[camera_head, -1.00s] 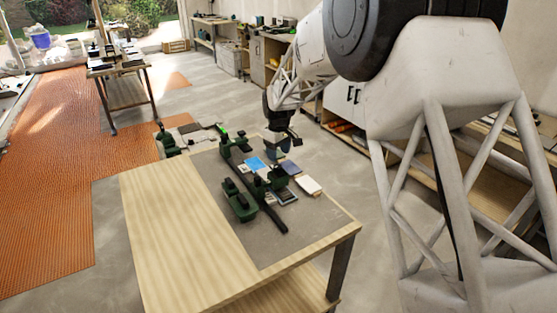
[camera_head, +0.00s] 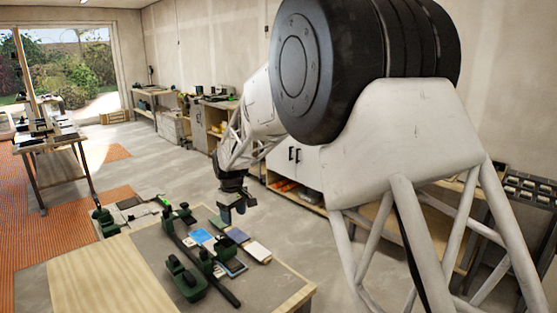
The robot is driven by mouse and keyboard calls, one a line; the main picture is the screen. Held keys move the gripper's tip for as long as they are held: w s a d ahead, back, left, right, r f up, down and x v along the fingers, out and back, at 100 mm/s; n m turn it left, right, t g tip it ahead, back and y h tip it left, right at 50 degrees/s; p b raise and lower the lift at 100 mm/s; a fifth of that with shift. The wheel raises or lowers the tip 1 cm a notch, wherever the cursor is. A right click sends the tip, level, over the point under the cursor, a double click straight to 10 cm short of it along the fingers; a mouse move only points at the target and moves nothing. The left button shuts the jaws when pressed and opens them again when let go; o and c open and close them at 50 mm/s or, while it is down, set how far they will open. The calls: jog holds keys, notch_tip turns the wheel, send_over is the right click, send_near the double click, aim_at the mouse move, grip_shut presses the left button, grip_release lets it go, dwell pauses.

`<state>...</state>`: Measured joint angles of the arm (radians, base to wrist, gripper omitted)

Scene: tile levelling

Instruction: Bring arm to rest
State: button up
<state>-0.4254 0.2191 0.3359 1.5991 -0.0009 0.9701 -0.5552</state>
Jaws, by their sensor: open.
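My arm (camera_head: 262,105) reaches from the right over the far side of a wooden table. My gripper (camera_head: 233,212) points down with its jaws apart, above the back edge of the table's grey mat (camera_head: 155,236). Nothing shows held in it, though its fingertips are small and dark. Near and below it lie a blue tile (camera_head: 201,236), a dark blue-grey tile (camera_head: 237,235) and a white tile (camera_head: 258,252). A dark tile (camera_head: 234,267) lies nearer the front.
A long dark bar with green clamp-like tools (camera_head: 187,279) crosses the mat. The table's bare wood (camera_head: 97,279) at left is clear. Another workbench (camera_head: 52,148) stands far left, and shelving (camera_head: 292,160) lines the right wall.

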jog(key=s+d+r+m, duration=0.2)
jog(key=s+d+r, duration=0.2)
jog(key=s+d, duration=0.35)
jog(key=s+d+r+m+t, duration=0.1)
jog(key=s+d+r+m, duration=0.1)
jog(key=s+d+r, duration=0.45)
jog(key=s+d+r+m, duration=0.2)
jog(key=s+d+r, duration=0.1)
jog(key=s+d, duration=0.6)
jog(key=s+d+f+m, duration=0.1)
jog(key=s+d, duration=0.3)
jog(key=s, duration=0.4)
jog(key=s+d+f+m+t, duration=0.1)
jog(key=s+d, duration=0.3)
jog(key=s, duration=0.4)
jog(key=s+d+f+m, duration=0.1)
jog(key=s+d+m, duration=0.2)
jog(key=s, duration=0.5)
jog(key=shift+s+d, duration=0.2)
jog(key=shift+d, duration=0.4)
